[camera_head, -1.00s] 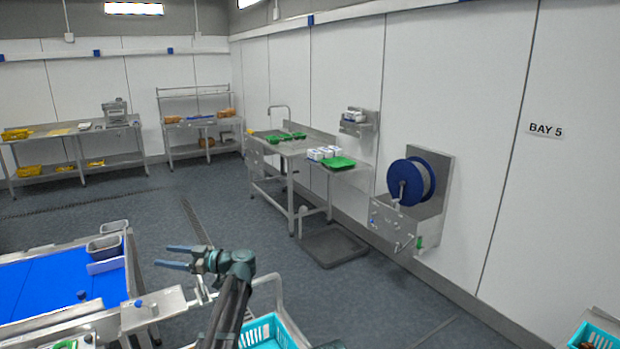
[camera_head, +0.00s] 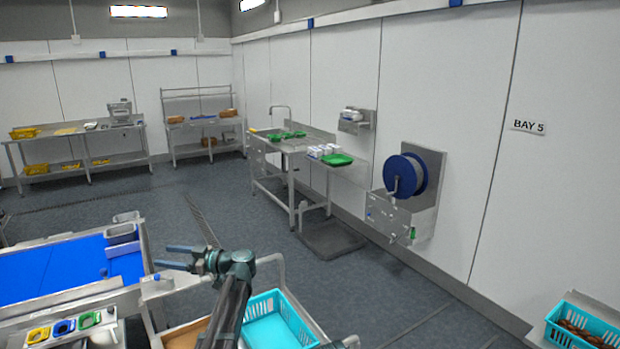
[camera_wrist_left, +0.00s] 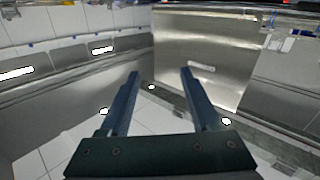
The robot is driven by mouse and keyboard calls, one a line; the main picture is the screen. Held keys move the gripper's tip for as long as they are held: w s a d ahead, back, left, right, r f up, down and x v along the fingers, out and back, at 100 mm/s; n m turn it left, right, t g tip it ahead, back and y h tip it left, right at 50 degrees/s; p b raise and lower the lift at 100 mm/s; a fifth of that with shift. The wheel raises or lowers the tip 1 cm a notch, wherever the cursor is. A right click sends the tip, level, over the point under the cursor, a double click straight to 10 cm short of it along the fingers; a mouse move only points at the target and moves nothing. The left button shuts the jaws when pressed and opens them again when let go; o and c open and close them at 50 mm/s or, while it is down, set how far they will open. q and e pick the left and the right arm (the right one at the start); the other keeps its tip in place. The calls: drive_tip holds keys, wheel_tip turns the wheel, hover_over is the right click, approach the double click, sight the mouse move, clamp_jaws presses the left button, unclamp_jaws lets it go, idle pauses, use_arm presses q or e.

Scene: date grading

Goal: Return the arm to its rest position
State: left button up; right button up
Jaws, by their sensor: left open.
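My left gripper (camera_head: 164,257) is raised in front of me in the head view, its two blue-grey fingers apart and pointing left. It is open and nothing is between the fingers. In the left wrist view the open fingers (camera_wrist_left: 160,76) show with empty space between them. A metal panel, pale walls and ceiling lights show beyond them. My left arm rises from the bottom edge between the belt and an empty turquoise basket. My right gripper is not visible; only a small dark part, perhaps of my right arm, shows at the bottom edge.
A blue belt (camera_head: 55,270) is on the left, with coloured cups (camera_head: 63,327) near it. An empty turquoise basket (camera_head: 268,334) is below the gripper. A basket of dates (camera_head: 590,318) is at lower right. A sink table (camera_head: 270,147) stands far off; open floor lies between.

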use_arm(q)
drive_tip(key=w+d+r+m+t+h, duration=0.35)
drive_tip(key=d+m+t, duration=0.25)
drive_tip(key=t, duration=0.2)
drive_tip(key=w+d+r+m+t+h, duration=0.2)
drive_tip(key=w+d+m+t+h, duration=0.25)
drive_tip(key=d+t, duration=0.3)
drive_tip(key=s+d+f+m+h, duration=0.3)
drive_tip(key=d+f+m+h, duration=0.4)
drive_tip(key=d+h, duration=0.35)
drive_tip(key=s+d+f+m+g+h, duration=0.35)
drive_tip(key=s+f+g, duration=0.65)
drive_tip(key=s+f, duration=0.4)
drive_tip(key=s+a+f+n+g+y, duration=0.2)
drive_tip(key=s+f+g, duration=0.1)
drive_tip(key=s, duration=0.5)
drive_tip(key=s+a+f+n+g+y, duration=0.1)
drive_tip(key=s+a+f+g+y, duration=0.2)
drive_tip(key=s, duration=0.6)
drive_tip(key=s+d+f+m+g+b, duration=0.1)
drive_tip(key=s+d+f+b, duration=0.2)
drive_tip(key=d+f+b, duration=0.2)
drive_tip(key=s+d+f+m+g+b, duration=0.1)
drive_tip(key=s+d+f+m+b, duration=0.1)
drive_tip(key=d+f+b, duration=0.4)
drive_tip(key=shift+s+f+m+y+b, duration=0.3)
drive_tip(key=shift+s+f+b, duration=0.4)
drive_tip(key=shift+s+f, duration=0.2)
